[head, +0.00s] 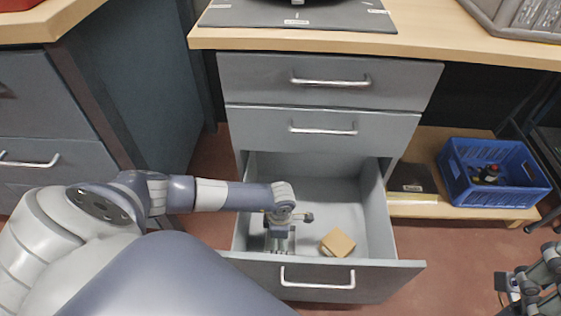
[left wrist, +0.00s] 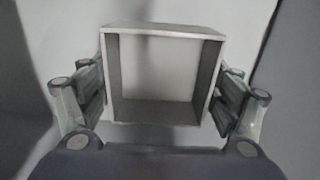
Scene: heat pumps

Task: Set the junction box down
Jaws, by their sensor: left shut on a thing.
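The junction box (left wrist: 160,70) shows in the left wrist view as a grey, square, open-faced box between the two fingers. My left gripper (head: 279,243) is shut on it, with a finger against each side. In the head view the gripper reaches down into the left part of the open drawer (head: 320,272). The box is hardly distinguishable there, and I cannot tell whether it touches the drawer floor. My right gripper (head: 530,285) is at the lower right, partly cut off, outside the drawer; its jaws are unclear.
A small tan block (head: 338,242) lies in the drawer, right of my left gripper. Free drawer floor lies behind it. Two shut drawers are above. A blue crate (head: 470,191) stands on a low wooden shelf at the right. The worktop (head: 430,45) overhangs the drawers.

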